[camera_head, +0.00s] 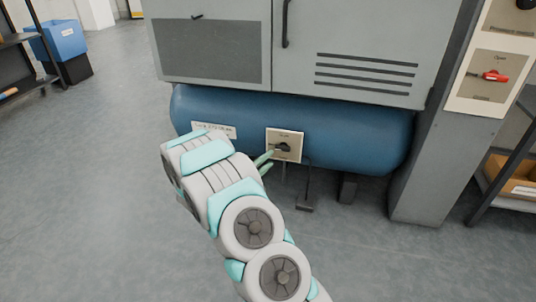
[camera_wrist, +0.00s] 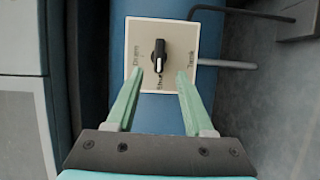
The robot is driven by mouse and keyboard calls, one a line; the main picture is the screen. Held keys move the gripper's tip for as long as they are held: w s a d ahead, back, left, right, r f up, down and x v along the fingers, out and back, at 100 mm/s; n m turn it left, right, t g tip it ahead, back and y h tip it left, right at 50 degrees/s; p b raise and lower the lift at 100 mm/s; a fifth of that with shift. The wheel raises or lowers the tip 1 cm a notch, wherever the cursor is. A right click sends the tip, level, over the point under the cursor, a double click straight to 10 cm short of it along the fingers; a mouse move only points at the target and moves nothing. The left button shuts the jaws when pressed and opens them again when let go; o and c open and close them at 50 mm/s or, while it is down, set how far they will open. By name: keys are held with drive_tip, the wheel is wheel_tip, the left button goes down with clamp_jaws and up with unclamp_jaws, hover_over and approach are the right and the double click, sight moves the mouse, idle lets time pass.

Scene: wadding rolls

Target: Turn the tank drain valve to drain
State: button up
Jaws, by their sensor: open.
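The drain valve is a black knob (camera_wrist: 160,54) on a cream plate (camera_wrist: 184,32), fixed to the front of the blue tank (camera_head: 350,135). In the wrist view the plate reads "Drain" on the left, a word like "Shut" below and "Tank" on the right. The knob stands upright in that view, with its white mark at the lower end, towards the lower word. My gripper (camera_wrist: 159,73) is open, its two green fingers apart just below the knob, one to each side. In the head view the knob (camera_head: 283,148) shows close to my fingertips (camera_head: 265,160); contact cannot be told.
A grey cabinet (camera_head: 210,50) sits above the tank. A grey post (camera_head: 430,160) at right carries another panel with a red handle (camera_head: 495,76). Dark pipes and feet (camera_head: 305,205) stand under the tank. A blue bin (camera_head: 65,40) is far left. The floor at left is clear.

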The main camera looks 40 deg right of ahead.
sight(281, 150)
drive_tip(key=shift+b+x, duration=0.6)
drive_tip(key=shift+x, duration=3.3)
drive_tip(key=shift+s, duration=0.15)
drive_tip(key=shift+c, duration=0.3)
clamp_jaws()
